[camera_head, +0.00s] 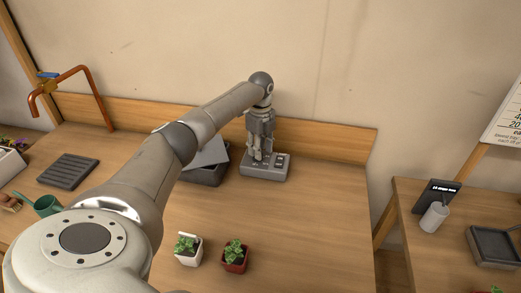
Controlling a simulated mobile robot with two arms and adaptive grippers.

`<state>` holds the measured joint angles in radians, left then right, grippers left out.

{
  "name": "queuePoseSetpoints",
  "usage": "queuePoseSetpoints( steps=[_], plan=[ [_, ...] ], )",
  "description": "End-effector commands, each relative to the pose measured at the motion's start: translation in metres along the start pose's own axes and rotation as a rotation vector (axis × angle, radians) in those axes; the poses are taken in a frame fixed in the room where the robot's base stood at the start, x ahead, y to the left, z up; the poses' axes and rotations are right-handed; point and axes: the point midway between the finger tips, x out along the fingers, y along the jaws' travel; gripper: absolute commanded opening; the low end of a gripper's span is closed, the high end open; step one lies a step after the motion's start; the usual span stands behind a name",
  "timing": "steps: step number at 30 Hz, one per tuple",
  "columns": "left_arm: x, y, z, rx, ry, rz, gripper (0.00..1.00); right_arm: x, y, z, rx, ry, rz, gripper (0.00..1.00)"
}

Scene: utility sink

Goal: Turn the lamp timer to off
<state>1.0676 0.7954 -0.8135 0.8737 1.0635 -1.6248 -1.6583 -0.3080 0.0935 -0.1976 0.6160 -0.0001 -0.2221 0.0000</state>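A grey box-shaped device (275,171) with small controls on its top sits on the wooden bench near the back. It looks like the lamp timer. My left gripper (259,156) points straight down over its left part, with the fingertips at or just above its top face. The gripper hides part of the controls, so I cannot read the timer's setting. The fingers look close together, but whether they are shut or touching a control is too small to tell. My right gripper is not in view.
A dark tray with a tilted grey lid (211,154) stands just left of the timer. Two small potted plants, in white (188,251) and red (235,257) pots, stand in front. A copper pipe tap (95,93) rises at the left. A second table (425,265) is at the right.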

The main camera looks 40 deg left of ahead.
Motion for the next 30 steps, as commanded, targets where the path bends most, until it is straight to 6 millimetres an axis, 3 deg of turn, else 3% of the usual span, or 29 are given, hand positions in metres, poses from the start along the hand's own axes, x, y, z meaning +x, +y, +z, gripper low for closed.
queuePoseSetpoints(
  steps=[6,14,23,30],
  plan=[
    [0.018,0.0,0.0,0.002,0.0,-0.001,0.36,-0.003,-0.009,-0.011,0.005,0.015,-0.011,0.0],
    [0.02,0.0,0.0,0.002,0.0,-0.001,0.36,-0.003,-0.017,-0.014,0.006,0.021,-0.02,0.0],
    [0.02,0.0,0.0,0.001,0.0,-0.001,0.01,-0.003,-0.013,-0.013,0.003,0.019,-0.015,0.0],
    [0.019,0.0,0.0,-0.005,0.001,-0.001,0.0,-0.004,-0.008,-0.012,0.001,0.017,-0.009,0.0]
  ],
)
